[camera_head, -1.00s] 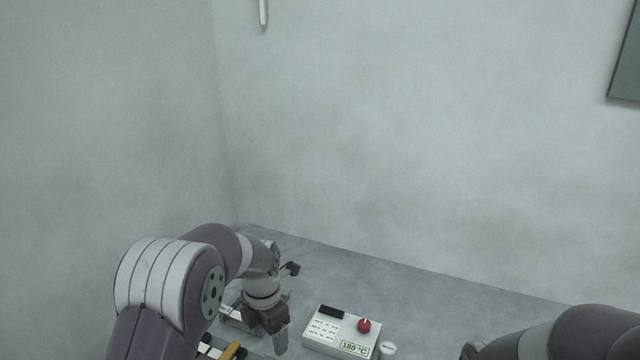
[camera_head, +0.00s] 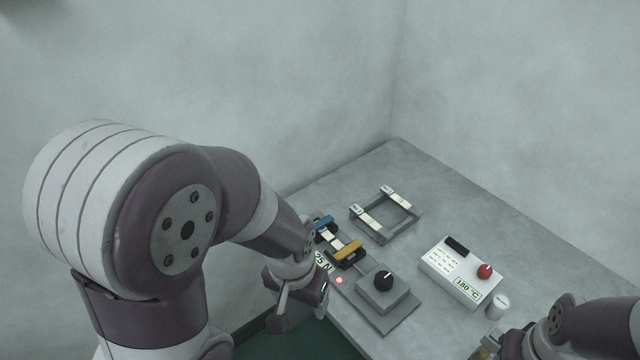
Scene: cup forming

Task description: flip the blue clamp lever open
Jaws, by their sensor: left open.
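The blue clamp lever (camera_head: 322,222) lies on a dark clamp fixture (camera_head: 330,238) at the table's left edge, just beyond my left arm. It is small, and part of the fixture is hidden behind my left wrist. A yellow lever (camera_head: 348,250) sits on the same fixture, nearer the front. My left gripper (camera_head: 300,308) is open and empty, pointing down by the table's left edge, in front of the blue lever and apart from it. My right gripper (camera_head: 488,348) is at the bottom edge, mostly cut off by the frame; its jaws are unclear.
A grey frame (camera_head: 413,218) with white blocks stands behind the fixture. A white control box (camera_head: 463,272) with a red button and "180 °C" label stands right, beside a white cylinder (camera_head: 498,307). The back table is clear.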

